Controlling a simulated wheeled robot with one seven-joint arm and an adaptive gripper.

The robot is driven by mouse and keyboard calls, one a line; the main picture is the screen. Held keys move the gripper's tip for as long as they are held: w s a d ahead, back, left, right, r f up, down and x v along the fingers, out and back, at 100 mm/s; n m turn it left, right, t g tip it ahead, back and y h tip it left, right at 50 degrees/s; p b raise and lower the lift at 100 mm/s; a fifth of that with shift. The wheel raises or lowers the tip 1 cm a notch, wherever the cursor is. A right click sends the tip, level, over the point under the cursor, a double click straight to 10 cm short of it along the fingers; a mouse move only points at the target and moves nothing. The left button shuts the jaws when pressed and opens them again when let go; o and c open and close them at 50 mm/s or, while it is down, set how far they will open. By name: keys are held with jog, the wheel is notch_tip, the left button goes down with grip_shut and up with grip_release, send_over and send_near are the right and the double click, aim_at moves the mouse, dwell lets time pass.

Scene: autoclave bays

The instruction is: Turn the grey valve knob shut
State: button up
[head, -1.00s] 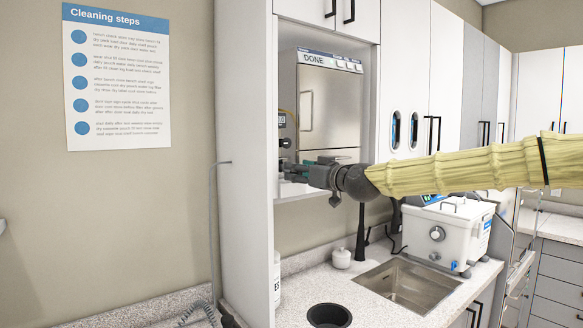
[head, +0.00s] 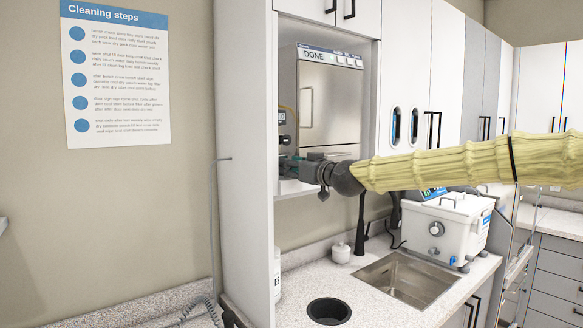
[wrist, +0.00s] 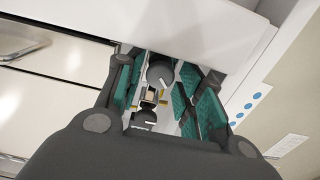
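The grey valve knob (wrist: 160,74) shows in the wrist view as a round grey cap on the narrow panel beside the autoclave door. My gripper (wrist: 160,88) is open, with its green-padded fingers on either side of the knob. Whether a pad touches the knob I cannot tell. In the head view my gripper (head: 290,166) is at the autoclave's lower left and hides the grey knob. The autoclave (head: 331,100) sits in a white cabinet bay, and its display reads DONE. A darker knob (head: 285,141) is above my gripper; it also shows in the wrist view (wrist: 145,118).
The bay's white side wall (head: 246,200) stands close to the left of my gripper. Below are a counter with a sink (head: 405,280), a black round opening (head: 329,311), a small white jar (head: 340,252) and a white bath unit (head: 447,227). A cleaning poster (head: 116,75) hangs at left.

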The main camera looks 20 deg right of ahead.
jog(key=c, duration=0.5)
jog(key=shift+f+m+b, duration=0.1)
jog(key=shift+m+b, duration=0.3)
jog(key=shift+b, duration=0.15)
jog(key=shift+c, duration=0.2)
jog(key=shift+m, duration=0.4)
jog(key=o, duration=1)
jog(key=shift+s, duration=0.1)
jog(key=v, duration=1.2)
jog(key=shift+d, duration=0.1)
